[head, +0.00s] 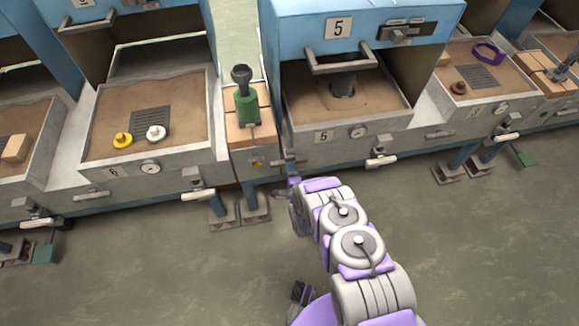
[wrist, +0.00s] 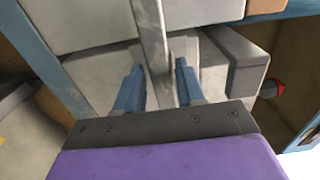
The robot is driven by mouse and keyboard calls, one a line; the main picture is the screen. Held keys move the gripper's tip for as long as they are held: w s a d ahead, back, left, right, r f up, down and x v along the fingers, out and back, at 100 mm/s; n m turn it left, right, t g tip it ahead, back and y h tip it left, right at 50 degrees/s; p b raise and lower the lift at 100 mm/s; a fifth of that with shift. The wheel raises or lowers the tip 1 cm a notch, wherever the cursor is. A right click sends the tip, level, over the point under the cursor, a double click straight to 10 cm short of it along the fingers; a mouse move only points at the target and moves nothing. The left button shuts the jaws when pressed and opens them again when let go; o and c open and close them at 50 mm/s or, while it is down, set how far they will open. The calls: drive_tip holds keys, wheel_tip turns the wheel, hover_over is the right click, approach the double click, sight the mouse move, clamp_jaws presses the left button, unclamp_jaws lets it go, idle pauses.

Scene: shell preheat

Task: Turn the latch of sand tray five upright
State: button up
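Sand tray five (head: 305,143) stands under the blue hood marked 5, with a gauge and a 5 label on its grey front. A white-handled latch (head: 381,160) lies roughly level below its front, right of the gauge. My gripper (head: 291,178) is low at the tray's left front corner, well left of that latch, beside a grey bar-like fitting (head: 286,162). In the wrist view, my gripper's two blue fingers (wrist: 158,88) stand apart on either side of a pale grey bar (wrist: 150,30). Gaps seem to show beside the bar; contact cannot be told.
Tray six (head: 190,150) stands to the left with its own white-handled latch (head: 198,195). The floor in front is open.

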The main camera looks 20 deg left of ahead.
drive_tip(key=shift+d, duration=0.1)
clamp_jaws()
idle(0.5)
drive_tip(key=shift+s+n, duration=0.1)
drive_tip(key=shift+n, duration=8.8)
